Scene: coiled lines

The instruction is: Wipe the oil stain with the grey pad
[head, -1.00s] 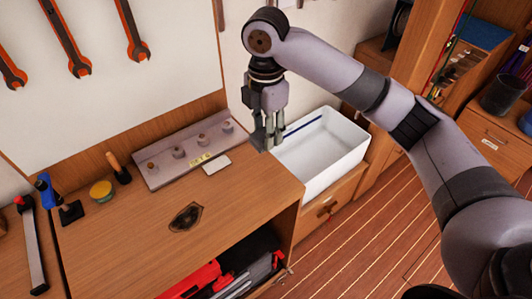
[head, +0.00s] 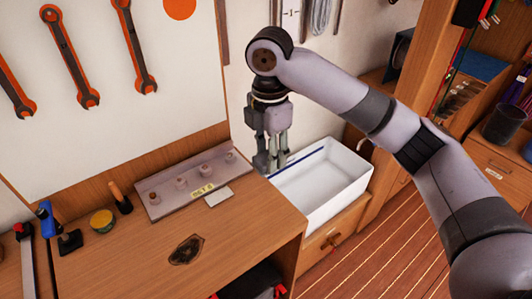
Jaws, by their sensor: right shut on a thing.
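The oil stain (head: 186,249) is a dark, irregular patch on the wooden bench top (head: 120,262), near its front. My right gripper (head: 270,162) is above the bench's back right corner, beside the white basin, fingers pointing down. It is shut on a small grey block at its fingertips, which looks like the grey pad (head: 262,161). The fingers partly hide the pad. The gripper is up and to the right of the stain, well apart from it. My left gripper is not in view.
A grey tray with several knobs (head: 168,205) and a pale card (head: 219,196) lie at the bench's back. A yellow-topped tin (head: 102,221) and a blue-headed tool (head: 60,232) stand left. A white basin (head: 322,205) is right. The bench around the stain is clear.

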